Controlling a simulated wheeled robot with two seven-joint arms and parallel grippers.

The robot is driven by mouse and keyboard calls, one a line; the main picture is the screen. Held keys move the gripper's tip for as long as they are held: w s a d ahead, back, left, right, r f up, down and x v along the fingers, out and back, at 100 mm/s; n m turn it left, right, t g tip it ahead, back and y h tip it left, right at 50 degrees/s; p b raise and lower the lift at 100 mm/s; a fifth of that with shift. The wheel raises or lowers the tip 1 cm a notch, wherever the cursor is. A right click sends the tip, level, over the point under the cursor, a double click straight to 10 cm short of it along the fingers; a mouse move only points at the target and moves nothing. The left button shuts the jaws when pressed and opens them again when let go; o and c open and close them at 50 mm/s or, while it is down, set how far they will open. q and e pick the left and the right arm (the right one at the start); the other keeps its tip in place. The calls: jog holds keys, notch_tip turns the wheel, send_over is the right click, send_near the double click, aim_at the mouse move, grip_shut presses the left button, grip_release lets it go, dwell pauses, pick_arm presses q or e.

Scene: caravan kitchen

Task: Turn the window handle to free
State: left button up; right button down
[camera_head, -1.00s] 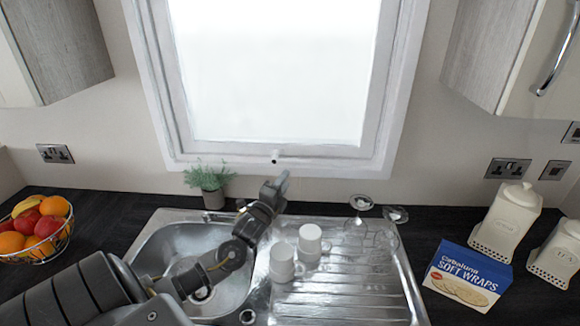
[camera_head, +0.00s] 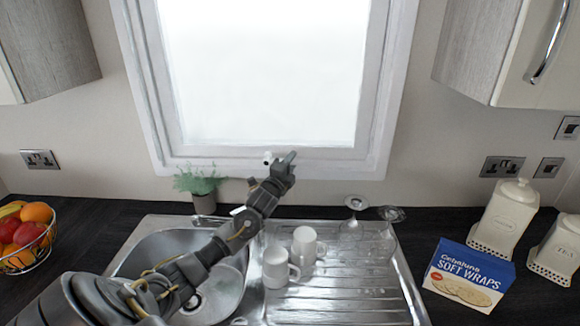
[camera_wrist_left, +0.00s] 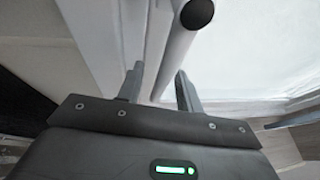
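The window handle (camera_head: 268,157) is a small white piece at the middle of the window's bottom frame. My left gripper (camera_head: 284,157) is right at it, just to its right in the head view. In the left wrist view the handle (camera_wrist_left: 177,50) is a white bar with a round black end, pointing towards the camera. The two fingers of my left gripper (camera_wrist_left: 160,88) stand apart, one on each side of the bar, with gaps showing. Whether either finger touches it I cannot tell. My right gripper is not in view.
Below the window are a metal sink (camera_head: 140,240) and drainer with white mugs (camera_head: 304,245) and upturned glasses (camera_head: 355,204). A potted plant (camera_head: 204,201) stands close left of my gripper. A wraps box (camera_head: 468,275) and fruit basket (camera_head: 40,262) are farther off.

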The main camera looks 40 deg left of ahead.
pick_arm(q)
grip_shut()
